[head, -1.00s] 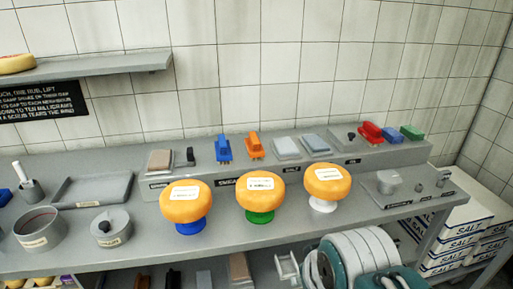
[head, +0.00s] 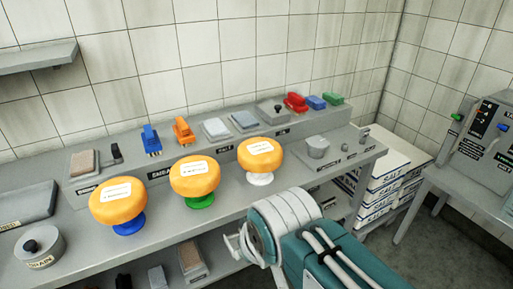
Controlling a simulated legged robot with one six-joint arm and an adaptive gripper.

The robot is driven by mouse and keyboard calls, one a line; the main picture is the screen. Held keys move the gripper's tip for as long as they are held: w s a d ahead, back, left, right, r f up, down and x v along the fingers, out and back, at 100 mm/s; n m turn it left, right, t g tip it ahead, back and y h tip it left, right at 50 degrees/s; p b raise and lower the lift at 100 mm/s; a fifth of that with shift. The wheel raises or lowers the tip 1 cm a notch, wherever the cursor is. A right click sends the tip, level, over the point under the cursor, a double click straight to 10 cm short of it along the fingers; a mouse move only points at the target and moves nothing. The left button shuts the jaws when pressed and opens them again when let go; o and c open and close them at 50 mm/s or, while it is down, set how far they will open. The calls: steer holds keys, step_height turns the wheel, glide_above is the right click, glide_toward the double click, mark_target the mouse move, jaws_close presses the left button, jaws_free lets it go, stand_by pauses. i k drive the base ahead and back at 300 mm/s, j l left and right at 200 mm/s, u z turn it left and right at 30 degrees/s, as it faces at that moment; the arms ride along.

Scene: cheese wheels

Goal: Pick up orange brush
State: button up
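The orange brush (head: 183,131) stands on the raised back shelf of the bench, just right of the blue brush (head: 151,140). Its bristles face down on the shelf. My arm, white and teal, reaches in from the bottom right. Part of my gripper (head: 236,246) shows at the arm's left side, in front of the bench edge and well away from the brush. I cannot make out its fingers or whether they are open.
Three orange cheese wheels on blue, green and white stands (head: 194,178) sit in front of the brushes. Salt boxes (head: 385,175) are stacked right of the bench. A machine (head: 482,140) stands at far right.

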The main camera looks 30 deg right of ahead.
mark_target(184, 134)
steer(key=i+l, duration=0.15)
steer(key=i, duration=1.05)
